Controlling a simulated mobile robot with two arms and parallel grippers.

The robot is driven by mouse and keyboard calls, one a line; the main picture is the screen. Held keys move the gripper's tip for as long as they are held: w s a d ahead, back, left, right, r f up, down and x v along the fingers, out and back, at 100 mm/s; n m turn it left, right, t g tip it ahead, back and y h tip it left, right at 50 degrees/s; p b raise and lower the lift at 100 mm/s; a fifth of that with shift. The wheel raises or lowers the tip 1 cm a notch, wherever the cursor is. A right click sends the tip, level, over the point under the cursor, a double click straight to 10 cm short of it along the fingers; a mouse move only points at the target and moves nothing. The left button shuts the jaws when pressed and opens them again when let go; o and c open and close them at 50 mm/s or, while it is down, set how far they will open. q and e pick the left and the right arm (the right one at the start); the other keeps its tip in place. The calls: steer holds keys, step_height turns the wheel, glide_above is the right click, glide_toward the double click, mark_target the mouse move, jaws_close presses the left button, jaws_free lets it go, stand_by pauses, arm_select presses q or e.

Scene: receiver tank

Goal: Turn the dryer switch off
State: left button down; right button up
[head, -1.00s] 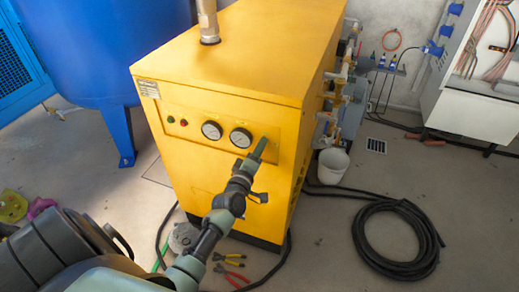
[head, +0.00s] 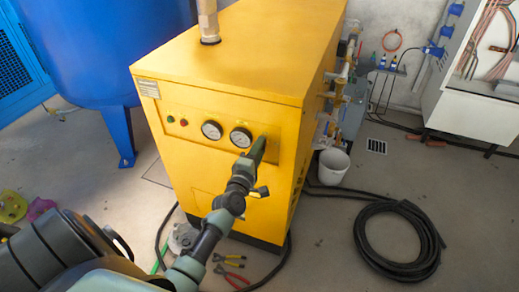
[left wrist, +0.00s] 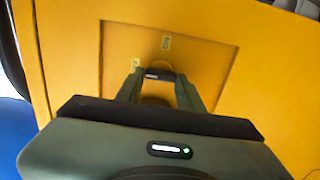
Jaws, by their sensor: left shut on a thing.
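The yellow dryer (head: 235,75) stands in the middle of the head view, with a recessed front panel. The panel carries two round gauges and small red and green lamps. My left gripper (head: 258,148) is at the panel's right end, just right of the gauges. In the left wrist view my left gripper (left wrist: 160,82) has its fingers on both sides of a small dark switch knob (left wrist: 158,74) and is shut on it. Small pale labels (left wrist: 166,43) show above and left of the knob. The fingers hide much of the knob, so I cannot read its position. My right gripper is out of view.
A blue tank (head: 105,50) stands at the left. Pliers (head: 230,268) lie on the floor before the dryer.

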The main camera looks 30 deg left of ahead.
arm_select(q)
steer(key=c, duration=1.2)
jaws_free()
steer(key=v, duration=0.7)
steer(key=shift+s+d, duration=0.1)
steer(key=shift+s, duration=0.3)
